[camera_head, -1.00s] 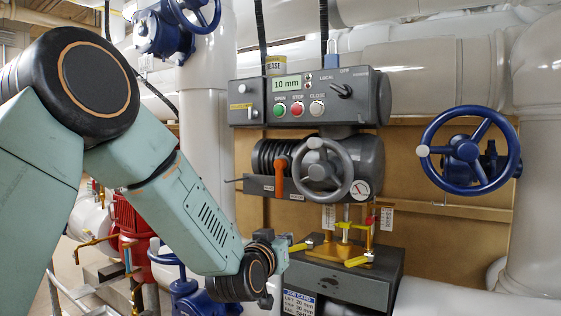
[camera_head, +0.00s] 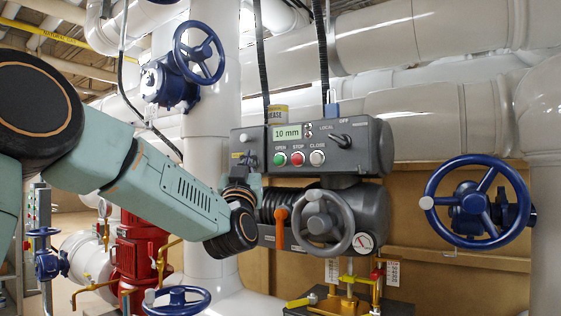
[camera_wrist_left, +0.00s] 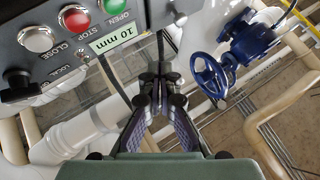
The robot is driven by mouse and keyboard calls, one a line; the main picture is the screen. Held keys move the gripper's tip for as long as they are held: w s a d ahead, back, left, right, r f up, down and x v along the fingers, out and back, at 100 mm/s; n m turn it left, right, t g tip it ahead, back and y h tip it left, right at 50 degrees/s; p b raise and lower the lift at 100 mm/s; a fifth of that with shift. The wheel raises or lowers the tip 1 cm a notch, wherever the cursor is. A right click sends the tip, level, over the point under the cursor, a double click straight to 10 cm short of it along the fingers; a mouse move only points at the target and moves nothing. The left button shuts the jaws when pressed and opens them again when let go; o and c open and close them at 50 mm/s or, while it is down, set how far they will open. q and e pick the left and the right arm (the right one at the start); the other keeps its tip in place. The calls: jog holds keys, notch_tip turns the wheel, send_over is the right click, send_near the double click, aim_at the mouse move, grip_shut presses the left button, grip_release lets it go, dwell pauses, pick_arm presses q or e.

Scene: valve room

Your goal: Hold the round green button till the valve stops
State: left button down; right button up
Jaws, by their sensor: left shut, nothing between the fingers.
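The round green button (camera_head: 279,158) is on the front of the grey control box (camera_head: 353,150), under the word OPEN. It also shows at the top of the left wrist view (camera_wrist_left: 113,6). Beside it are a red STOP button (camera_head: 298,158) and a pale CLOSE button (camera_head: 317,158). The display (camera_head: 287,132) reads 10 mm. My left gripper (camera_head: 241,172) is at the box's lower left end, left of and below the green button and apart from it. In the left wrist view its fingers (camera_wrist_left: 161,80) are together and empty. My right gripper is not in view.
A grey handwheel (camera_head: 323,223) and an orange lever (camera_head: 282,228) sit below the box. A blue handwheel (camera_head: 476,202) stands at right, another (camera_head: 199,53) at upper left. Pipes run behind.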

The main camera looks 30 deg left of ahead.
aim_at(279, 159)
pick_arm(q)
jog(key=w+p, duration=0.1)
jog(key=w, duration=0.2)
jog(key=w+p, duration=0.1)
jog(key=w, duration=0.1)
jog(key=w+p, duration=0.1)
jog(key=w, duration=0.2)
jog(key=shift+w+d+p, duration=0.25)
jog(key=shift+w+p, duration=0.05)
jog(key=shift+p, duration=0.1)
jog(key=shift+s+a, duration=0.1)
dwell(0.4)
dwell(0.5)
jog(key=shift+w, duration=0.5)
dwell(0.5)
